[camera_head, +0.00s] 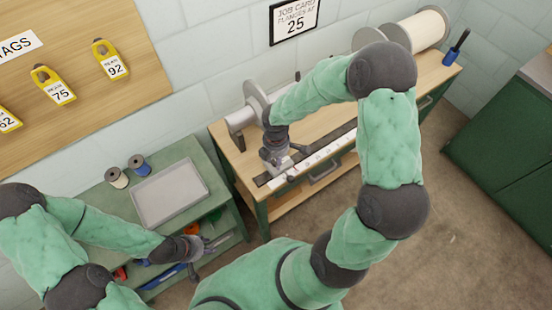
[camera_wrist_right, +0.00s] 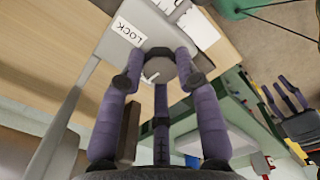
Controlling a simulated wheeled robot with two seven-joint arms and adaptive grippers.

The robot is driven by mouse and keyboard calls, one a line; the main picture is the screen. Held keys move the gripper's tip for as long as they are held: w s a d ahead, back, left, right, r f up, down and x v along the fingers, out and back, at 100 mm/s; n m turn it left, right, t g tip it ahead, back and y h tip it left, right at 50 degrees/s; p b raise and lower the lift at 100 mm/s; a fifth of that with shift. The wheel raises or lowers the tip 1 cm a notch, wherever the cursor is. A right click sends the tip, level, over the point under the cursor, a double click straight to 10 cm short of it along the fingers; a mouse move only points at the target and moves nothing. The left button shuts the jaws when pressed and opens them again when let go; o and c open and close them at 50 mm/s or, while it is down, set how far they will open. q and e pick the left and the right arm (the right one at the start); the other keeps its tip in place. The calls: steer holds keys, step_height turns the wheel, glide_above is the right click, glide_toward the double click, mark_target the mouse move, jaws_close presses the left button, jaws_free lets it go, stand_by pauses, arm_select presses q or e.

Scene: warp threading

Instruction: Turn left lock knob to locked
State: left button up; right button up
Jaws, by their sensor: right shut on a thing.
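The lock knob (camera_wrist_right: 158,70), dark with a grey round face, sits beside a white LOCK label (camera_wrist_right: 128,31) on a grey block (camera_wrist_right: 105,45) in the right wrist view. My right gripper (camera_wrist_right: 160,66) is shut on the knob, its purple-grey fingers around it. In the head view my right gripper (camera_head: 279,163) is at the left end of the workbench and hides the knob. Which way the knob points cannot be told. My left gripper (camera_head: 207,245) is open and empty beside the green cart; it also shows in the right wrist view (camera_wrist_right: 284,98).
A wooden-topped bench (camera_head: 231,150) carries a long scale strip (camera_head: 320,155) and a large roll (camera_head: 420,29) at its far end. A green cart (camera_head: 185,151) holds a grey tray (camera_head: 169,192) and two spools (camera_head: 139,165). A tag board (camera_head: 135,65) hangs on the wall.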

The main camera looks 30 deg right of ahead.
steer(key=m+b, duration=0.1)
steer(key=m, duration=0.3)
steer(key=shift+f+b, duration=0.1)
steer(key=shift+b, duration=0.2)
steer(key=m+b, duration=0.1)
steer(key=m, duration=0.3)
steer(key=shift+m+b, duration=0.3)
steer(key=shift+b, duration=0.1)
steer(key=m+b, duration=0.1)
steer(key=m, duration=0.3)
steer(key=shift+b, duration=0.35)
steer(key=shift+m+b, duration=0.6)
steer(key=shift+m, duration=1.5)
steer(key=o, duration=1.1)
steer(key=shift+o, duration=0.2)
